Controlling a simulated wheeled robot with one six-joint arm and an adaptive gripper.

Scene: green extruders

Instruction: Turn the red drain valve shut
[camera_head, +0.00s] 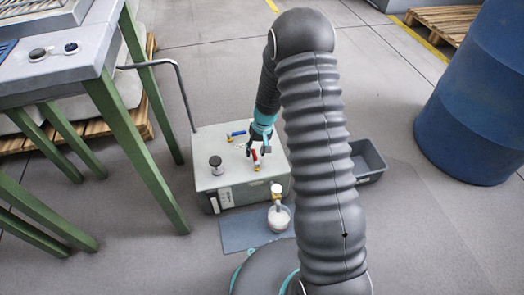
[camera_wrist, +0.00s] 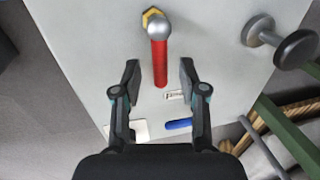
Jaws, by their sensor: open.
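The red drain valve handle (camera_wrist: 159,62) is a straight red bar on a round metal hub with a brass nut, on top of a light grey box. In the wrist view it points down the picture, between my fingers. My gripper (camera_wrist: 159,72) is open, one finger on each side of the handle, with a gap on both sides. In the head view my gripper (camera_head: 258,141) is just above the box top, by the red handle (camera_head: 256,158). Its fingers partly hide that area.
The grey box (camera_head: 222,177) also carries a blue handle (camera_head: 238,133) and a black knob (camera_head: 215,161). A blue drum (camera_head: 475,100), dark tray (camera_head: 369,163) and green-legged table (camera_head: 130,140) stand around.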

